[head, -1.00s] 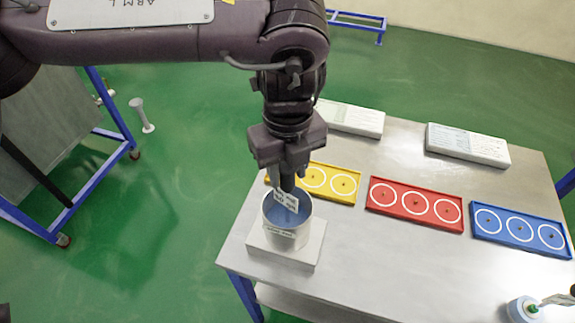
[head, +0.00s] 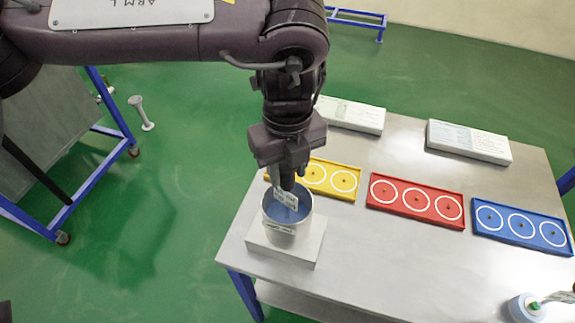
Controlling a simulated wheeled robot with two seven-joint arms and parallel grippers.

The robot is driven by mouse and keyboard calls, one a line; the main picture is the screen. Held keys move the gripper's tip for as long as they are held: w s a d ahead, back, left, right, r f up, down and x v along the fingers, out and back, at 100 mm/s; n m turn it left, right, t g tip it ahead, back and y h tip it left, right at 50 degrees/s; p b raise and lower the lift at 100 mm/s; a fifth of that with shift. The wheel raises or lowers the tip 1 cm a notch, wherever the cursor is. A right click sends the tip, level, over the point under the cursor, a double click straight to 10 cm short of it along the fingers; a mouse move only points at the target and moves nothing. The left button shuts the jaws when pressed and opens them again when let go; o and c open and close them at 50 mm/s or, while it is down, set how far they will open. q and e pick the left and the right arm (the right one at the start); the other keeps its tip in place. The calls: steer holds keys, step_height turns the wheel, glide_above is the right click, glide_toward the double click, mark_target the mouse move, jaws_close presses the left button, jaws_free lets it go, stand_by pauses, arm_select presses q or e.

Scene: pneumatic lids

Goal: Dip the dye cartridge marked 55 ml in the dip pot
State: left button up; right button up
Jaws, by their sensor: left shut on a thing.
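My left gripper (head: 286,182) points down over the pot's far rim. It is shut on the dye cartridge, which is mostly hidden by the gripper and the pot. A pale label tag (head: 287,197) shows just below the fingers, over the blue liquid; its marking is too small to read. I cannot tell how deep the cartridge sits.
Yellow (head: 343,182), red (head: 416,204) and blue (head: 520,229) trays with white rings lie in a row. White blocks (head: 468,142) stand behind. The table's front middle is clear.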

arm_select(q)
steer(key=shift+r, duration=0.1)
steer(key=shift+r+p, duration=0.3)
step_height(320, 180, up, 12)
steer(key=p, duration=1.1)
steer(key=shift+r, duration=0.2)
steer(key=shift+f, duration=0.1)
